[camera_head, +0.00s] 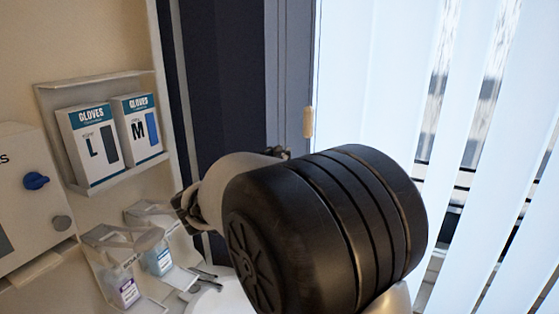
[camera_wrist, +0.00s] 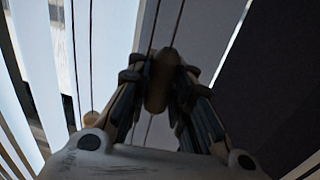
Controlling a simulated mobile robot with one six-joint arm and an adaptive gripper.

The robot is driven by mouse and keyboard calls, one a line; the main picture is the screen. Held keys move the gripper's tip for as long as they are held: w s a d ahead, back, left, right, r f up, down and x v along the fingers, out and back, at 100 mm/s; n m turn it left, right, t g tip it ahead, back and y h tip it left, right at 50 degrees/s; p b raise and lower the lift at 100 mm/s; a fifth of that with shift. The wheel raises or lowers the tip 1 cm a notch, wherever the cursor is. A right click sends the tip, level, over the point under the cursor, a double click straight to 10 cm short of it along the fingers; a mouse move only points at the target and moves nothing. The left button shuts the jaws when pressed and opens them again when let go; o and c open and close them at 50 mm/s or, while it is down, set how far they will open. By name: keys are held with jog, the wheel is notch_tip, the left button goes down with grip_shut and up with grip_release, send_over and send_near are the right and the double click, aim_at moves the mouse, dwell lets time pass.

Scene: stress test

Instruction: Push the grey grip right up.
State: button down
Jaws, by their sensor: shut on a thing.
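My gripper (camera_wrist: 162,82) is shut on a small brownish, dim-lit grip (camera_wrist: 160,88), which sits between its two fingertips. Thin dark cords run above and below this grip in front of pale blind slats. Its colour looks brown rather than clearly grey in the shade. A second, tan grip (camera_wrist: 90,117) shows to the left, partly behind my gripper's body. In the head view a tan grip (camera_head: 308,122) hangs upright by the window frame. My own arm covers the held grip there, and my fingertips cannot be made out.
Pale vertical blind slats (camera_head: 385,70) cover the window on the right. A dark panel (camera_head: 235,80) stands left of the frame. On the left wall are a shelf with glove boxes (camera_head: 98,145), a dispenser with a blue knob (camera_head: 36,181), and small clear bins (camera_head: 120,285) below.

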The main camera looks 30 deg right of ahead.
aim_at(277, 147)
notch_tip(277, 147, up, 7)
jog(key=p, duration=0.4)
jog(key=shift+f, duration=0.2)
jog(key=c, duration=1.9)
grip_release()
jog(key=shift+r, duration=0.1)
jog(key=shift+o, duration=1.3)
jog(key=shift+s+a, duration=0.1)
jog(key=shift+a, duration=0.2)
jog(key=shift+o, duration=1)
jog(key=shift+d, duration=0.2)
jog(key=shift+a, duration=0.1)
jog(key=v, duration=1.2)
